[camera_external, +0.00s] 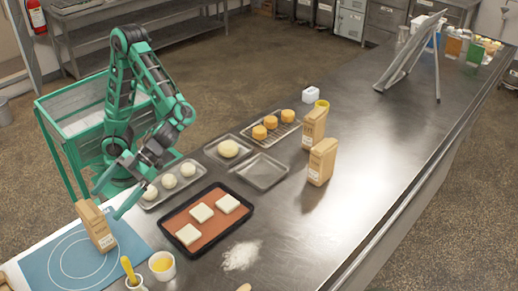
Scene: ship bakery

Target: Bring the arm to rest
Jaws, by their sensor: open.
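My arm is green and grey and bends down over the near left of the steel counter. My gripper (117,195) hangs above the counter's left edge, just up and right of a brown paper bag (95,225). Its two green fingers are spread apart and nothing shows between them. It is close to a tray of dough balls (146,206). Whether the gripper touches the bag or the tray I cannot tell.
A dark tray (187,241) with white squares lies in front. Further along are an empty tray (265,174), a rack of orange rolls (285,137) and two upright bags (321,161). A blue mat (45,270) lies near left. The counter's right half is mostly clear.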

